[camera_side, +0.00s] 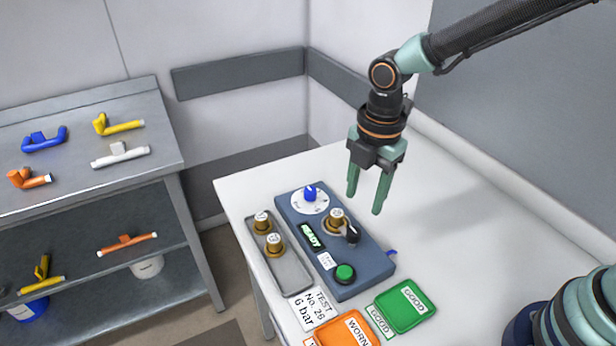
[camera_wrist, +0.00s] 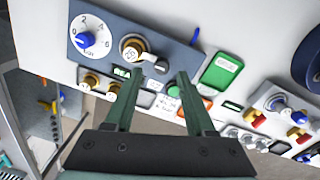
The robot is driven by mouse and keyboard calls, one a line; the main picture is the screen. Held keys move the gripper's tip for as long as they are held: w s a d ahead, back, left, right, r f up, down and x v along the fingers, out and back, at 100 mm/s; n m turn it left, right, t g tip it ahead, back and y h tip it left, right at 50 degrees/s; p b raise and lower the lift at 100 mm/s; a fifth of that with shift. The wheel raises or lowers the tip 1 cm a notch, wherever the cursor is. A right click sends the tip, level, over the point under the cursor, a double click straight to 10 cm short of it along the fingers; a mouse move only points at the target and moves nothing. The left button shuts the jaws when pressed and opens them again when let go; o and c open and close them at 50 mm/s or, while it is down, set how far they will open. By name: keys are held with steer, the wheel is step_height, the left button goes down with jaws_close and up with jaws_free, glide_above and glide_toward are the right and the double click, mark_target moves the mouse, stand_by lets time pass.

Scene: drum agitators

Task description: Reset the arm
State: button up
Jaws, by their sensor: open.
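My gripper (camera_side: 366,190) hangs from the arm above the right side of the blue-grey test box (camera_side: 350,268). Its two green fingers are apart and point down, with nothing between them. In the wrist view the open fingers (camera_wrist: 161,73) reach over the box, near a brass fitting (camera_wrist: 131,46). The same brass fitting (camera_side: 336,217) sits in the box's socket, beside a black lever (camera_side: 351,235). The box also has a dial with a blue knob (camera_side: 310,192), a display reading READY (camera_side: 311,236) and a green button (camera_side: 345,272).
A grey tray (camera_side: 291,277) left of the box holds two brass fittings. A green GOOD tray (camera_side: 406,305) and an orange WORN tray (camera_side: 343,331) lie in front, by a test card (camera_side: 315,307). A shelf (camera_side: 90,190) with coloured tools stands left. The white table's right side is mostly clear.

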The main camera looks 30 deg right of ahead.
steer(key=s+d+r+m+t, duration=0.2)
steer(key=d+r+m, duration=0.4)
steer(key=m, duration=0.4)
steer(key=s+d+r+m+t, duration=0.3)
steer(key=d+r+m, duration=0.3)
steer(key=d+m, duration=0.3)
steer(key=shift+s+r+m, duration=0.15)
steer(key=shift+s+m, duration=0.7)
steer(key=shift+m, duration=0.35)
steer(key=shift+w+r, duration=0.1)
